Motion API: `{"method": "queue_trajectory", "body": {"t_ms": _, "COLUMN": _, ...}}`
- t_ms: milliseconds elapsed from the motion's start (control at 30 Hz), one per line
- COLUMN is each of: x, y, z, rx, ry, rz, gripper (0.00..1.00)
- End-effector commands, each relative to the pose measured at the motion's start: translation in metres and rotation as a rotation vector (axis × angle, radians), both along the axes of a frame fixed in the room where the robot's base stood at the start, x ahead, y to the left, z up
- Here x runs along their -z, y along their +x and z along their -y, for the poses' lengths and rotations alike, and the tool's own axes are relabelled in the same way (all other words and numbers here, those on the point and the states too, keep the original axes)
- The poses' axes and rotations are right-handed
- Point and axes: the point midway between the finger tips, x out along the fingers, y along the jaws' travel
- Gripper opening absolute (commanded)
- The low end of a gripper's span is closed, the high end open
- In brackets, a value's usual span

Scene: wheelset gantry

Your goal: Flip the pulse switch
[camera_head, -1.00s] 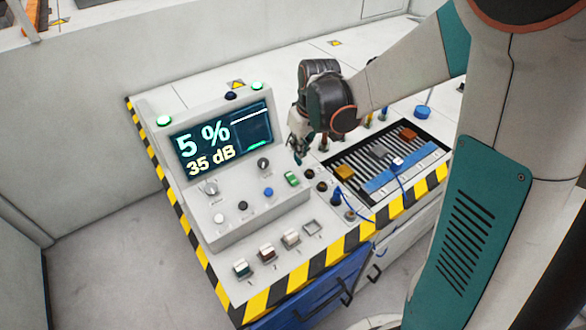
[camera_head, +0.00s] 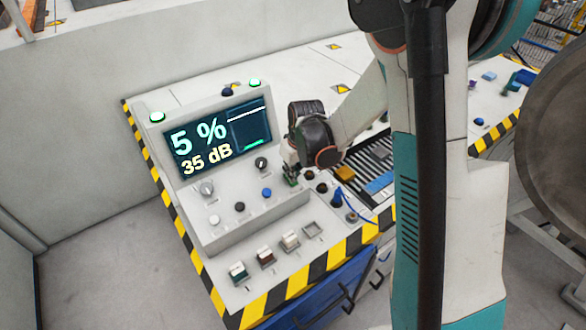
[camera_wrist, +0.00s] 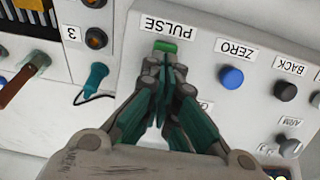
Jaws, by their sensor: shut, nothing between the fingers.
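The pulse switch (camera_wrist: 165,47) is a small green rocker below a label reading PULSE, seen upside down in the wrist view. My gripper (camera_wrist: 164,62) is shut and empty, with its fingertips right at the switch's near edge; I cannot tell whether they touch it. In the head view my gripper (camera_head: 292,180) is at the right end of the grey control box (camera_head: 262,206) and mostly covers the switch there.
A blue button (camera_wrist: 230,77) labelled ZERO and a dark button (camera_wrist: 285,90) labelled BACK sit beside the switch. A teal plug with a cable (camera_wrist: 95,78) is on the other side. The screen (camera_head: 222,138) reads 5 % and 35 dB.

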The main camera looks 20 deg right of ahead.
Motion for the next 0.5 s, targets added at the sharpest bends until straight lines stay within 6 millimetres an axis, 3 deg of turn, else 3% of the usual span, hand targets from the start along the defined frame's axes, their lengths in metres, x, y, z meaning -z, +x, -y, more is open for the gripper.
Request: {"method": "queue_trajectory", "body": {"t_ms": 500, "x": 0.0093, "y": -0.0015, "z": 0.0011, "rx": 0.0, "ry": 0.015, "rz": 0.048, "gripper": 0.0}}
